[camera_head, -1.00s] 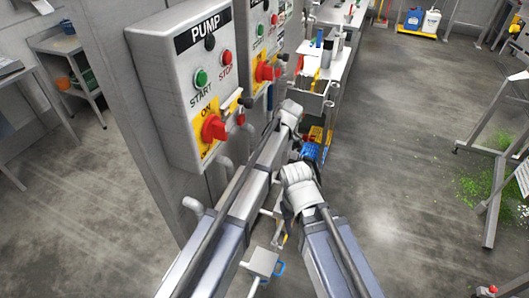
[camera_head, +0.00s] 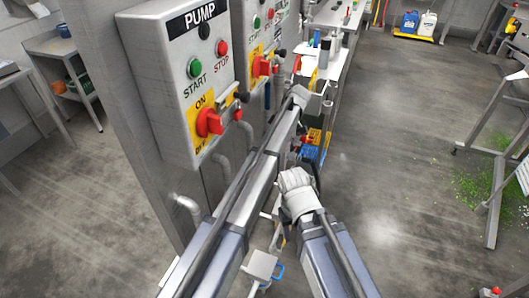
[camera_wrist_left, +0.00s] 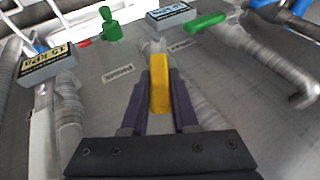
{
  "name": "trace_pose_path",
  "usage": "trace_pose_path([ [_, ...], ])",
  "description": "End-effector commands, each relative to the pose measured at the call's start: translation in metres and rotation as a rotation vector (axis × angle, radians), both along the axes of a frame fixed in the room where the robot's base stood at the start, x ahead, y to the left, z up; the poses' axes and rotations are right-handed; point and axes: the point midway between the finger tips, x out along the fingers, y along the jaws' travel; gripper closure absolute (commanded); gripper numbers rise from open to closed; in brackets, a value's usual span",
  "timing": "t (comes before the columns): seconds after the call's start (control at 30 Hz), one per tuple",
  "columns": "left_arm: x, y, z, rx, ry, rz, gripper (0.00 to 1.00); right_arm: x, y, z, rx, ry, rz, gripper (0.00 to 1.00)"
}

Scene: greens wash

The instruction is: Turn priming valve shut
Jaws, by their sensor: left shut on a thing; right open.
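A yellow valve handle (camera_wrist_left: 160,85) stands between the two dark fingers of my left gripper (camera_wrist_left: 160,92) in the left wrist view. The fingers are shut on it from both sides. The handle points away from the camera, in front of a grey panel. I cannot read a label naming it as the priming valve. In the head view my left gripper is hidden beyond its arm. My right gripper (camera_head: 309,166) is partly hidden behind its white wrist and is open, low and to the right of the left arm.
The pump box (camera_head: 180,85) with a red switch (camera_head: 208,123) hangs left of my arms, with a second switch box (camera_head: 262,40) behind. In the left wrist view, green handles (camera_wrist_left: 111,27) (camera_wrist_left: 205,22) and grey pipes (camera_wrist_left: 280,62) flank the held one. Open floor lies right.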

Motion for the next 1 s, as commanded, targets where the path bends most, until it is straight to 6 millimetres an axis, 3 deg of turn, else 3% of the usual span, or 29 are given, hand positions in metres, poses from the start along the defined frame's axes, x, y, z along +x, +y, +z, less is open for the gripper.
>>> trace_pose_path([
  [0.33,0.0009,-0.0001,-0.0007,0.001,0.012,-0.003,1.0,0.0,0.0,-0.0016,0.0,0.0,0.0,0.5],
  [0.37,0.0009,-0.0001,-0.0007,0.001,0.012,-0.003,0.71,0.0,0.0,-0.0016,0.0,0.0,0.0,0.5],
  [0.6,0.0009,-0.0001,-0.0006,0.001,0.011,-0.002,0.44,0.0,0.0001,-0.0015,0.0,0.0,0.0,0.5],
  [1.0,0.0026,0.001,0.0041,0.003,0.011,-0.002,0.43,-0.0001,-0.0001,0.003,0.0,0.0,0.0,0.5],
])
